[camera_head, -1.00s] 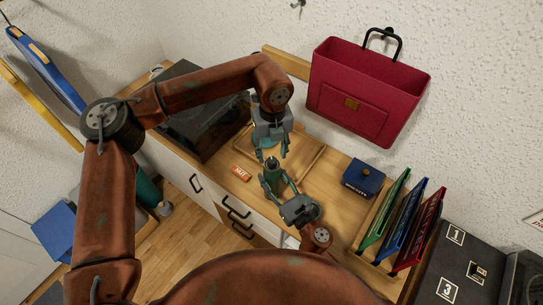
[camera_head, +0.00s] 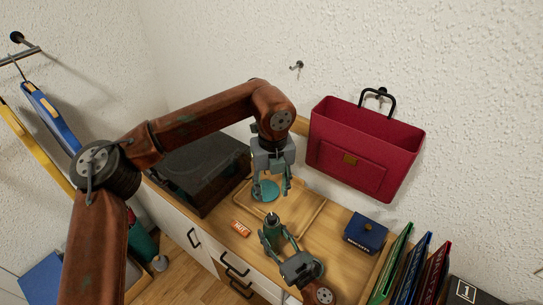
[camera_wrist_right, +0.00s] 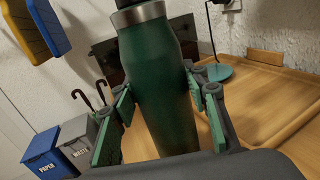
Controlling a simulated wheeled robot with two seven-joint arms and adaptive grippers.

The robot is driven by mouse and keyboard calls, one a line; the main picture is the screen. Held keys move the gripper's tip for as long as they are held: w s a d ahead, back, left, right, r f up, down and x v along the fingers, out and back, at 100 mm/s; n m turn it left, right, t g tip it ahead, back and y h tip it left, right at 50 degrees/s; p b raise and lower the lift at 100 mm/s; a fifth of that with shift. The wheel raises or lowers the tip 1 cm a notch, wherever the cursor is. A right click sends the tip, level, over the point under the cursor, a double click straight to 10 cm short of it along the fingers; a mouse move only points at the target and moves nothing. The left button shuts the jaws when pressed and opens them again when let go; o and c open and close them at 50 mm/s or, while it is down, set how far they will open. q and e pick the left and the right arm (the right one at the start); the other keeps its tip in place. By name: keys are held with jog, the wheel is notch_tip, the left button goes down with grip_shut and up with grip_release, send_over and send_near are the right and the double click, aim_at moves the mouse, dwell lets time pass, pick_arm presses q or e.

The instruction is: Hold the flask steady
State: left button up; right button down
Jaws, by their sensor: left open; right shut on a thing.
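The flask (camera_head: 272,234) is green with a steel band at its neck and a dark top. It stands near upright in the head view and also fills the middle of the right wrist view (camera_wrist_right: 163,95). My right gripper (camera_head: 279,238) is shut on the flask's body, with its green-padded fingers on both sides. The flask's bottom is hidden in both views. My left gripper (camera_head: 271,191) is open, pointing down beyond the flask's top and apart from it. A flat teal disc (camera_head: 265,191) shows by its fingers and also in the wrist view (camera_wrist_right: 218,72).
A wooden tray (camera_head: 305,219) lies on the cabinet top behind the flask. An orange bar (camera_head: 241,228) lies left, a blue box (camera_head: 365,233) right. A dark case (camera_head: 200,170) stands at back left; coloured folders (camera_head: 412,268) stand right. A red bag (camera_head: 362,150) hangs above.

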jog(key=c, duration=1)
grip_release()
jog(key=shift+c, duration=0.2)
jog(key=shift+s, duration=0.1)
jog(key=shift+b+v, duration=0.35)
jog(key=shift+v, duration=2.6)
jog(key=shift+d, duration=0.15)
jog(key=v, duration=1.1)
jog(key=shift+s+d, duration=0.2)
jog(key=shift+s, duration=0.1)
